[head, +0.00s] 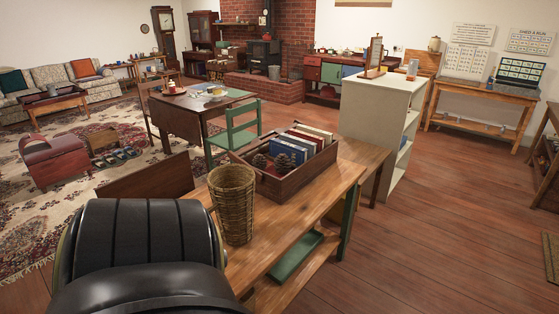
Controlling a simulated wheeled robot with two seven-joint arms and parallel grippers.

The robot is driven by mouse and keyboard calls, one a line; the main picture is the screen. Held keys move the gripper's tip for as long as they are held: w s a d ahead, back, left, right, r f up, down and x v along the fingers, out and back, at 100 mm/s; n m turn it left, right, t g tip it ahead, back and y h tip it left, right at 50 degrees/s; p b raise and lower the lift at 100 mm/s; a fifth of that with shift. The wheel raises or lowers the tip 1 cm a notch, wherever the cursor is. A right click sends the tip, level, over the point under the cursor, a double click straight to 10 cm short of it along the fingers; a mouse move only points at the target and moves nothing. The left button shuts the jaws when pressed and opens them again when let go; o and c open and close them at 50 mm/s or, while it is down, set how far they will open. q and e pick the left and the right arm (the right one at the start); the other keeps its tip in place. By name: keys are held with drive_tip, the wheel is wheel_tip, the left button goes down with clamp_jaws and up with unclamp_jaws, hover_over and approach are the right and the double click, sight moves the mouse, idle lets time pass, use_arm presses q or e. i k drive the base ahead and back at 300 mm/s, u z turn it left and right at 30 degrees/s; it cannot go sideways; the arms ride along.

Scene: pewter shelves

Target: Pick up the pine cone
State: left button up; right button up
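Brown pine cones lie in a dark wooden crate (289,186) on the wooden table, in its front left part. One pine cone (259,161) is at the left, and another pine cone (284,164) is to its right. A further one seems to sit just behind, partly hidden. Neither of my grippers shows in the head view, so I cannot see whether they are open or shut.
Books (310,140) stand in the crate beside the cones. A tall wicker basket (233,203) stands on the wooden table (313,210), left of the crate. A white shelf unit (374,112) rises behind. The floor at the right (440,220) is clear.

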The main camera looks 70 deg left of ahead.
sight(282, 164)
drive_tip(key=i, duration=1.8)
drive_tip(key=u, duration=3.9)
drive_tip(key=i, duration=1)
